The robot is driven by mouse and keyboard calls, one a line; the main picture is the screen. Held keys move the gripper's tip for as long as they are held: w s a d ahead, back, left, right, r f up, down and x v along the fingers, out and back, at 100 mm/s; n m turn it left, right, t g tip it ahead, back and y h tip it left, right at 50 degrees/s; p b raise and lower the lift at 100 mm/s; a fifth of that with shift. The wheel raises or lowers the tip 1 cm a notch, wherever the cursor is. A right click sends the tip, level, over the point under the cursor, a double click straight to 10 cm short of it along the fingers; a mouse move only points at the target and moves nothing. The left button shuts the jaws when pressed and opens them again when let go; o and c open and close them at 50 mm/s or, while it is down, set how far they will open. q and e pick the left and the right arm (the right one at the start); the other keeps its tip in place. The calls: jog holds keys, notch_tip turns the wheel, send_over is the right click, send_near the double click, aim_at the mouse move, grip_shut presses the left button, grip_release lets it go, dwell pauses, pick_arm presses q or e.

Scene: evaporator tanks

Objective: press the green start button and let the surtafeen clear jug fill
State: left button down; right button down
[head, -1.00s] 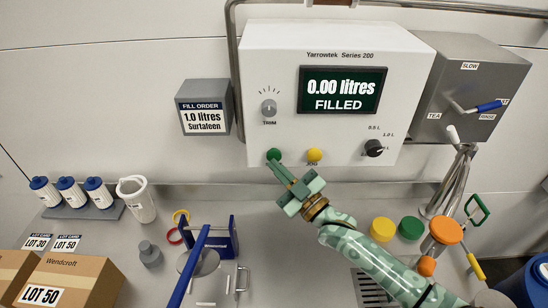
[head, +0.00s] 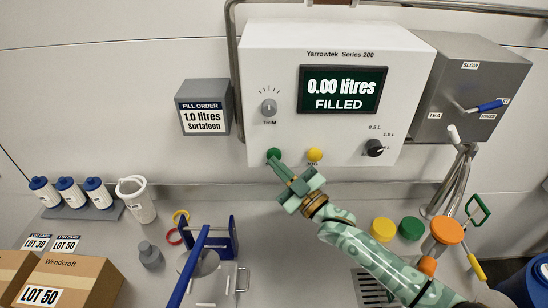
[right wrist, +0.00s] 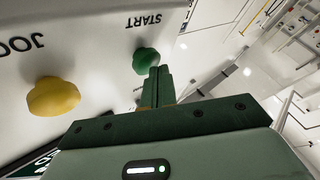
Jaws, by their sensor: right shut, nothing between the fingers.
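The green start button (head: 273,154) is at the lower left of the white Yarrowtek machine's front (head: 270,80). It also shows in the right wrist view (right wrist: 146,61), beside the START label. My right gripper (head: 274,163) is shut and empty. Its fingertips are right at the green button in the right wrist view (right wrist: 156,70); I cannot tell whether they touch it. The display (head: 342,90) reads 0.00 litres FILLED. A pale jug (head: 137,200) stands at the left on the counter; I see no label that names it surtafeen. My left gripper is not in view.
The yellow JOG button (head: 314,154) is just right of the green one. A black selector knob (head: 374,148) is further right. The fill order box (head: 205,108) reads 1.0 litres Surtafeen. A blue frame (head: 222,235) and a grey weight-like piece (head: 150,255) stand on the counter.

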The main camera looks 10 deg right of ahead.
jog(key=shift+w, duration=0.25)
jog(key=shift+s, duration=0.15)
dwell(0.4)
jog(key=shift+s+a+p, duration=0.15)
jog(key=shift+s+p, duration=0.35)
jog(key=shift+s, duration=0.3)
jog(key=s+p, duration=0.1)
jog(key=s, duration=0.1)
jog(key=s+a+p, duration=0.1)
jog(key=s, duration=0.2)
jog(key=shift+p, duration=0.35)
